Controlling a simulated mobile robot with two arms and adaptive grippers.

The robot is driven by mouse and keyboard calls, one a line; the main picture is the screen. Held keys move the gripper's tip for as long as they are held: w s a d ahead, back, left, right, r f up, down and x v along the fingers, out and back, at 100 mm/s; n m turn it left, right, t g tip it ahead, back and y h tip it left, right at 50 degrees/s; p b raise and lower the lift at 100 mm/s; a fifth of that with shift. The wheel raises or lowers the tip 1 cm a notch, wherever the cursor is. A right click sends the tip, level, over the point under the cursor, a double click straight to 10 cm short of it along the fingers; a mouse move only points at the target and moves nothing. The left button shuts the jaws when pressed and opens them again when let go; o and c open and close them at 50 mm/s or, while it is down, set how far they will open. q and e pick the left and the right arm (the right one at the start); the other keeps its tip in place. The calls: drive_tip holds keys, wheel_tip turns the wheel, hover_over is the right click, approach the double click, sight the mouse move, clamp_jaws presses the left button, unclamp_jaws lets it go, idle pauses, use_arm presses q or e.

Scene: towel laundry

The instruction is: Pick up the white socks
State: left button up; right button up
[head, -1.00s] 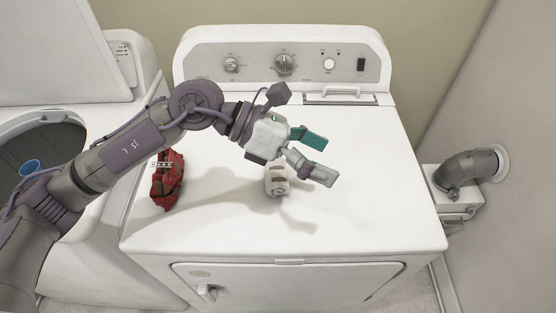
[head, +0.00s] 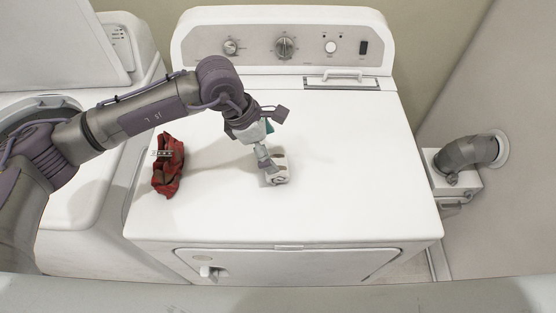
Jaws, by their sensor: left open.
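The white socks (head: 280,173) are a small rolled white bundle with darker markings. They lie on top of the white dryer (head: 350,190), left of its middle. My left gripper (head: 268,160) points down right at the socks. Its grey finger overlaps their left side in the picture, and a teal finger shows partly behind. It is open; whether a finger touches the socks I cannot tell. My right gripper is not in view.
A red folded cloth bundle (head: 168,165) lies on the dryer's left part, below my left arm. An open washer (head: 75,195) stands at the left. A control panel (head: 285,45) rises at the back. The dryer top's right half is clear.

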sight(277, 157)
use_arm(q)
drive_tip(key=p+x, duration=0.2)
drive_tip(key=x, duration=0.2)
drive_tip(key=shift+d+f, duration=0.1)
drive_tip(key=shift+f, duration=0.1)
drive_tip(key=shift+w+d+f, duration=0.1)
drive_tip(key=shift+f, duration=0.2)
drive_tip(key=c, duration=0.9)
drive_tip(key=shift+r, duration=0.1)
